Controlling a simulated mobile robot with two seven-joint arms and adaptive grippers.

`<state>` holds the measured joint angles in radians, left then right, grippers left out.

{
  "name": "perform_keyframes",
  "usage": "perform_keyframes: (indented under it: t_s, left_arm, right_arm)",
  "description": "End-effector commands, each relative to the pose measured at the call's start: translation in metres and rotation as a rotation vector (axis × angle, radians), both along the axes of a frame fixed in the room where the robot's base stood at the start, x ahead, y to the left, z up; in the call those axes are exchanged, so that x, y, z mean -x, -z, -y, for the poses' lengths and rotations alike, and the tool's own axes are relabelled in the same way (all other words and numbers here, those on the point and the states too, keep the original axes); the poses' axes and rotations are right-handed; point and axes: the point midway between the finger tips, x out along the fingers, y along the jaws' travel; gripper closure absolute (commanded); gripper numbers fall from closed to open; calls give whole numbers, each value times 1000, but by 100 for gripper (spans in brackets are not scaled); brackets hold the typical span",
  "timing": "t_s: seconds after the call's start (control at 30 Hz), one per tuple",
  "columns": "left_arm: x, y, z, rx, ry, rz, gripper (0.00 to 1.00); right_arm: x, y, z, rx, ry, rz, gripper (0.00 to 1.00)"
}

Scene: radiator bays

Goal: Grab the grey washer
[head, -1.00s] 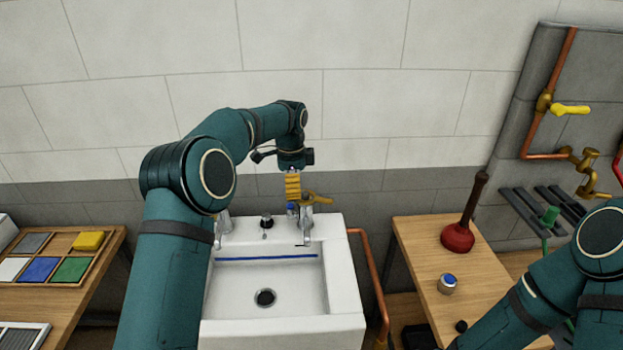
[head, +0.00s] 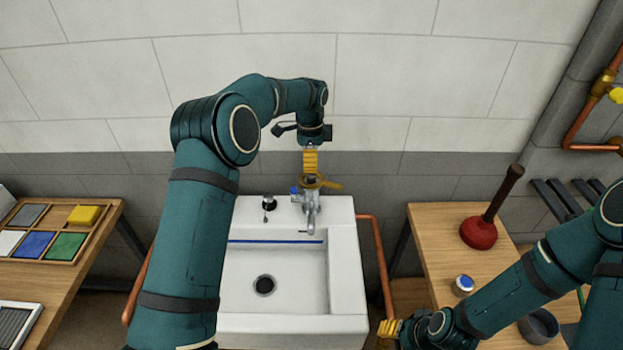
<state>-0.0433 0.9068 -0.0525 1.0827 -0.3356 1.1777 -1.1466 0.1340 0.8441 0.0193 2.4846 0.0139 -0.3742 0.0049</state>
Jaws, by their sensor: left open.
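I cannot pick out a grey washer for certain. A flat grey square (head: 28,215) lies in the back left compartment of the wooden tray on the left table. A dark grey ring-shaped piece (head: 539,326) sits on the right table, partly behind my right arm. My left gripper (head: 311,172) is open above the back of the sink, over the tap (head: 311,205). A brass-yellow piece (head: 328,185) shows at its fingers; I cannot tell whether it touches them. My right gripper (head: 390,328) is low, beside the front of the right table, and its jaws are unclear.
The white sink (head: 345,270) stands between two tables. The tray (head: 75,262) also holds yellow, white, blue and green pieces. A red plunger (head: 479,232) and a blue-topped knob (head: 463,285) stand on the right table. A copper pipe (head: 380,265) runs beside the sink.

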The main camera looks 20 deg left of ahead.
Motion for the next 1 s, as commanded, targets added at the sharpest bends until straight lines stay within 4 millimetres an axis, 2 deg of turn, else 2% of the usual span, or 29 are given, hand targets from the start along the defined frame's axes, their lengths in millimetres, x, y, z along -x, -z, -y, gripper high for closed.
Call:
perform_keyframes:
  t_s: [0.27, 0.6, 0.87, 0.9, 1.0]
  left_arm:
    - [0, 16, 0, 0, 0, -1, 36]
    - [-3, 60, 1, 1, -1, -2, 36]
    - [-3, 62, 1, 1, -1, 1, 34]
    - [-3, 62, 1, 1, -1, 1, 48]
    - [-3, 62, 1, 1, -1, 0, 81]
  right_arm:
    - [0, 1, 0, 0, 0, 0, 50]
    - [0, 2, 0, 0, 0, 0, 50]
    - [0, 2, 0, 0, 0, 0, 50]
    - [0, 2, 0, 0, 0, 0, 50]
    - [0, 2, 0, 0, 0, 0, 50]
